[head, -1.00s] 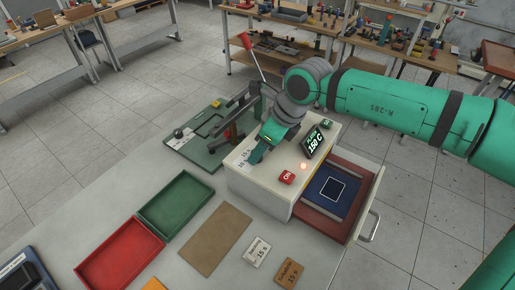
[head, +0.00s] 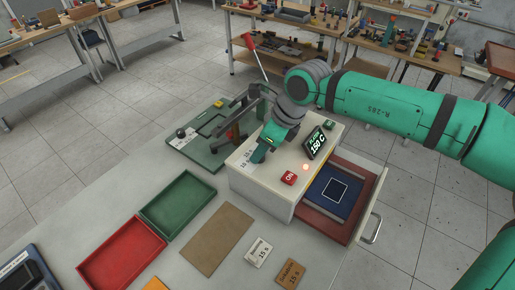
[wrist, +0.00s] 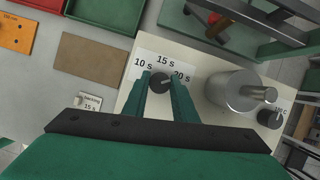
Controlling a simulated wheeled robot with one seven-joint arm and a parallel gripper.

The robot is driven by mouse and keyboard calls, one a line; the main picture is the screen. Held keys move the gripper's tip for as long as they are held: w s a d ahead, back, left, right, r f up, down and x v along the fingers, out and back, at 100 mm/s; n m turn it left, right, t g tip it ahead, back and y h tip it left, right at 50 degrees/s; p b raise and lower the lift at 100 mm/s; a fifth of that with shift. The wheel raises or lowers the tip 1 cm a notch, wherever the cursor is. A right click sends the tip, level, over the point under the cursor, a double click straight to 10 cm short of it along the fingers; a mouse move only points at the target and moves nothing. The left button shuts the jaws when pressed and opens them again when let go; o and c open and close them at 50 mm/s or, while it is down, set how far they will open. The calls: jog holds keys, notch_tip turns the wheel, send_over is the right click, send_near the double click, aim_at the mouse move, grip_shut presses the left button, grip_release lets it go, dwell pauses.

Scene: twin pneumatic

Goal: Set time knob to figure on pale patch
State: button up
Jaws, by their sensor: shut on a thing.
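The time knob (wrist: 160,82) is a small dark round knob on the pale top of the press housing (wrist: 215,60). A white label (wrist: 165,61) behind it reads 10 s, 15 s and 20 s. My gripper (wrist: 160,85) is shut on the knob, one finger on each side; a light mark shows on the knob, but its exact setting is hard to read. In the head view my gripper (head: 260,153) hides the knob. The pale patch (head: 258,252) lies on the table and reads 15 s; it also shows in the wrist view (wrist: 90,102).
An orange patch (head: 290,273) also reads 15 s. A metal cylinder (wrist: 238,90) and another dark knob (wrist: 269,118) stand right of the time knob. A lit display (head: 315,143) reads 150 C, near a red ON button (head: 289,178). Red (head: 122,254) and green (head: 178,205) trays lie left.

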jog(key=n, duration=0.2)
jog(key=n+g, duration=0.2)
jog(key=n, duration=0.1)
jog(key=shift+w+d+n, duration=0.3)
jog(key=shift+w+d, duration=0.05)
jog(key=n+g, duration=0.1)
jog(key=n, duration=0.1)
jog(key=n+g, duration=0.1)
jog(key=n, duration=0.2)
jog(key=shift+w+a, duration=0.15)
jog(key=shift+a, duration=0.05)
jog(key=shift+r+n, duration=0.1)
jog(key=shift+n, duration=0.2)
jog(key=o, duration=1)
jog(key=shift+o, duration=0.2)
jog(key=v, duration=1)
jog(key=shift+r, duration=0.35)
jog(key=shift+w, duration=0.15)
